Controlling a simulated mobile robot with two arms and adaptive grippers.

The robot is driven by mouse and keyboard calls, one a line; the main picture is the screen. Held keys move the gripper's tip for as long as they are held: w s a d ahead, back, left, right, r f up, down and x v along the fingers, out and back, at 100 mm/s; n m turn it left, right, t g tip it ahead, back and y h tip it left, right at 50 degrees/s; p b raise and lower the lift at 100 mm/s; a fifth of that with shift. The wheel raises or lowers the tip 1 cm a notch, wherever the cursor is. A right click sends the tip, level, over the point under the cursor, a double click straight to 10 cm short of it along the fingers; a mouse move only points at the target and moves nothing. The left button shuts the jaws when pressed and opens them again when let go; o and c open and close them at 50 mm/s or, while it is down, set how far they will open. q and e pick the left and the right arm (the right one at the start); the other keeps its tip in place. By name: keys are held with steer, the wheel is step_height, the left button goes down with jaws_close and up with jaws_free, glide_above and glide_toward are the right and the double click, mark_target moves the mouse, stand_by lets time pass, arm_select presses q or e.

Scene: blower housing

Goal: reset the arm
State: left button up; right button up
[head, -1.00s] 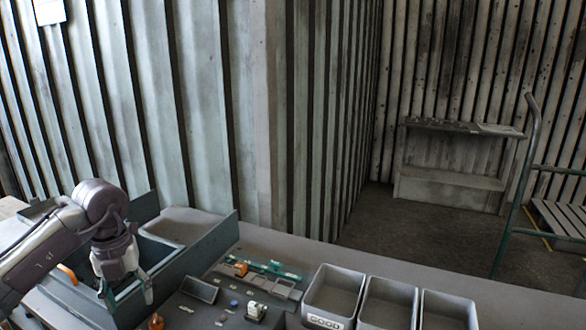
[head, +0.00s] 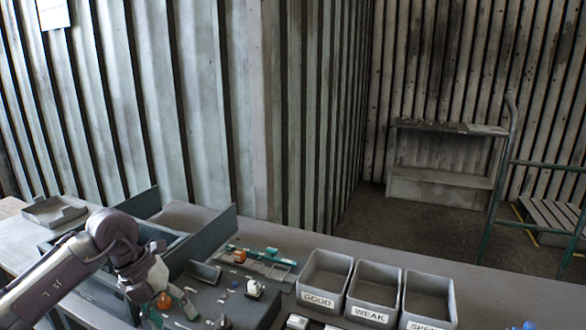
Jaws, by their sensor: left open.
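My left gripper (head: 170,311) is at the lower left, at the end of my left arm, which comes in from the left edge. Its fingers point down and to the right over the dark work surface. It is open. A small orange part (head: 164,300) shows between the fingers; I cannot tell whether they touch it, but the jaws are not closed on it. My right gripper is out of view.
Grey bins labelled GOOD (head: 322,281) and WEAK (head: 373,294) stand right of centre, with a third bin (head: 429,300) beside them. Small parts, a little dark tray (head: 203,274) and a teal-edged strip lie mid-bench. An upright grey panel (head: 205,238) rises behind the gripper.

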arm_select(q)
steer(key=s+d+r+m+h, duration=0.1)
steer(key=s+d+m+h, duration=0.15)
steer(key=d+h, duration=0.95)
steer(key=s+d+r+n+t+h, duration=0.2)
steer(key=d+r+n+t, duration=0.1)
steer(key=d+r, duration=0.55)
steer(key=w+a+r+n+t+y, duration=0.2)
steer(key=a+n+t+y, duration=0.15)
steer(key=n+t, duration=1.05)
steer(key=s+a+f+n+g+y, duration=0.1)
steer(key=s+a+f+n+y, duration=0.1)
steer(key=a+f+n+y, duration=0.6)
steer(key=s+a+f+n+g+y, duration=0.2)
steer(key=a+f+n+y, duration=0.4)
steer(key=f, duration=0.4)
steer(key=s+f+n+g, duration=0.1)
steer(key=s+f+g, duration=0.55)
steer(key=s, duration=0.45)
steer(key=s+f+n+g, duration=0.2)
steer(key=s+f+g, duration=0.3)
steer(key=s+f, duration=0.75)
steer(key=f, duration=2.1)
steer(key=s+a+f+g, duration=0.2)
steer(key=s+f, duration=1.4)
steer(key=shift+s+a, duration=0.15)
steer(key=shift+a, duration=0.2)
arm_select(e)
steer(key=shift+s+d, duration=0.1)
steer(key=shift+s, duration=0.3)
